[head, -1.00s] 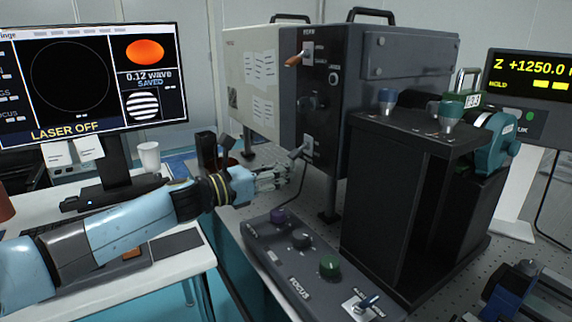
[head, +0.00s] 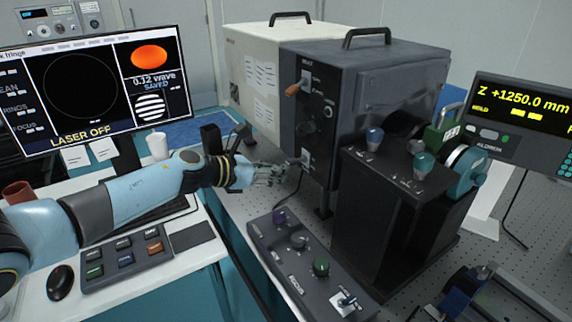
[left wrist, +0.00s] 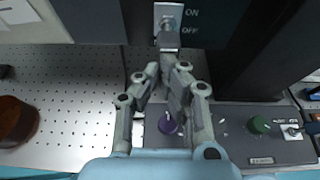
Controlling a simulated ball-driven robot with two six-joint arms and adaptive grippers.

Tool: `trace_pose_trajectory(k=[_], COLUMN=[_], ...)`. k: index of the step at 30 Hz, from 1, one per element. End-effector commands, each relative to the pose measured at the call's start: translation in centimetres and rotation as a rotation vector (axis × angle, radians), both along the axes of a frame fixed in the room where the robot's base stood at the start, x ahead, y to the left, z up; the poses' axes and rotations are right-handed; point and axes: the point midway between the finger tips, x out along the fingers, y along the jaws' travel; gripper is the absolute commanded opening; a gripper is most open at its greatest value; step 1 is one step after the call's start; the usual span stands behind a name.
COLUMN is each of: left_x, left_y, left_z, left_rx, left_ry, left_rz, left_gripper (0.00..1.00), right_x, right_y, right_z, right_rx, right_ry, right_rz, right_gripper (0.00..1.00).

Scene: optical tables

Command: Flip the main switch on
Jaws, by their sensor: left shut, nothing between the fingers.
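The main switch (head: 306,158) is a pale plate with a toggle lever, low on the front of the black cabinet. In the left wrist view its plate (left wrist: 168,14) is marked ON above and OFF below. Its lever (left wrist: 168,40) sticks out towards the camera and sits low, by OFF. My left gripper (head: 284,173) is shut and empty, just below and in front of the switch. In the left wrist view its fingertips (left wrist: 171,64) lie just below the lever's end. I cannot tell whether they touch it. My right gripper is not in view.
A control box (head: 300,262) with knobs lies below the gripper on the perforated table. An orange-handled lever (head: 292,90) sits higher on the cabinet. A black stand (head: 385,215) is to the right. A brown cup (left wrist: 14,120) stands left in the wrist view. The monitor (head: 95,85) reads LASER OFF.

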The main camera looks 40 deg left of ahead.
Motion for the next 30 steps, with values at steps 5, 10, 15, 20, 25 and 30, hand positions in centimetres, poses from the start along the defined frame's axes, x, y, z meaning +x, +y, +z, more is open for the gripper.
trace_pose_trajectory(k=[5, 10, 15, 20, 25, 30], left_x=[-0.1, -0.1, -0.1, -0.1, -0.1, 0.0], left_y=[0.0, 0.0, 0.0, 0.0, 0.0, 0.0], left_z=[0.4, 0.4, 1.0, 1.8, 2.2, 2.2], left_rx=[0.0, 0.0, 0.0, 0.001, 0.0, -0.001], left_ry=[-0.001, -0.001, -0.001, -0.002, -0.003, -0.005], left_rz=[0.0, 0.0, 0.0, -0.001, 0.0, 0.0], left_gripper=[0.0, 0.0, 0.0, 0.0, 0.0, 0.0], right_x=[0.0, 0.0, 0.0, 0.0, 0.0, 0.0], right_y=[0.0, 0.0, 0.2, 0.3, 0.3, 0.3], right_z=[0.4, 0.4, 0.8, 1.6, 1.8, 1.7], right_rx=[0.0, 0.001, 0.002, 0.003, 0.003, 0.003], right_ry=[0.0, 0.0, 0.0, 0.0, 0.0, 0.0], right_rz=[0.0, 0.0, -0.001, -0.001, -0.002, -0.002], right_gripper=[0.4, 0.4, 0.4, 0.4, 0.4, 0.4])
